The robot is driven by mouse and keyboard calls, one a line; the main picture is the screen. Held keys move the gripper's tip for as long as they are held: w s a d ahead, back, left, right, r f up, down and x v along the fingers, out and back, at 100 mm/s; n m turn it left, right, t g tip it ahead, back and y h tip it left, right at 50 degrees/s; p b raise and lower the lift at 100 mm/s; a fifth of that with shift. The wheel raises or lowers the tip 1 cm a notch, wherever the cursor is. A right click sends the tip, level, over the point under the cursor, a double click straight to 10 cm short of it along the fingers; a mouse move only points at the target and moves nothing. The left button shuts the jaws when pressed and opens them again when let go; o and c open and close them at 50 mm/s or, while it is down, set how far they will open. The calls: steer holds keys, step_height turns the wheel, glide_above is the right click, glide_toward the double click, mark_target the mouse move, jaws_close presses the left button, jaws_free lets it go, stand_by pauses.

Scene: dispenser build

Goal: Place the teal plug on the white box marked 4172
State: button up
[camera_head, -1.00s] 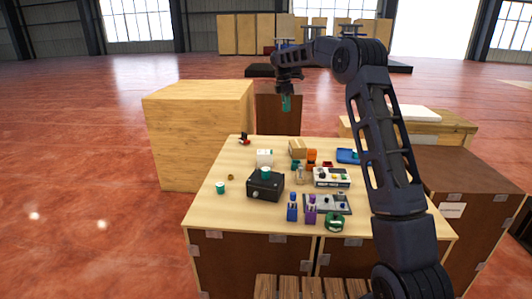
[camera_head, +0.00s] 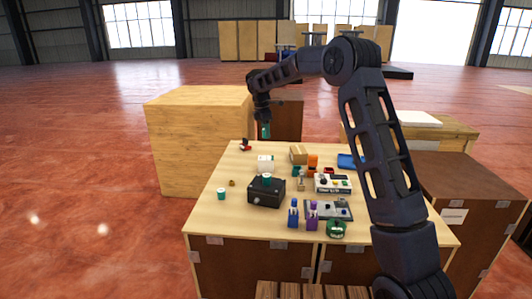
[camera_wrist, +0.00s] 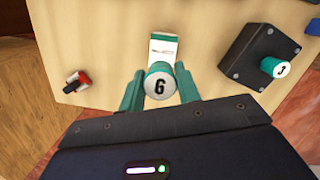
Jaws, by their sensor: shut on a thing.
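My gripper (camera_head: 265,131) is shut on a teal plug (camera_wrist: 158,82), whose white round end shows a dark 6 in the wrist view. The teal fingers (camera_wrist: 159,92) are on either side of it. The white box (camera_head: 265,163) stands on the table below my gripper, apart from the plug. In the wrist view the white box (camera_wrist: 163,48) has a teal edge and a small dark mark, and lies just beyond the plug, which covers part of it. The number 4172 cannot be read. In the head view the plug is too small to tell from the fingers.
A black box (camera_head: 266,193) with another teal, white-topped plug (camera_wrist: 274,67) stands beside the white box. A further teal and white piece (camera_head: 221,194) stands at the table's left. A red and black item (camera_head: 245,146) lies at the back left. Several items crowd the right side.

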mark_target(267, 158)
step_height(267, 158, down, 10)
steer(key=shift+f, duration=0.2)
stand_by(0.3)
steer(key=shift+f, duration=0.1)
steer(key=o, duration=1)
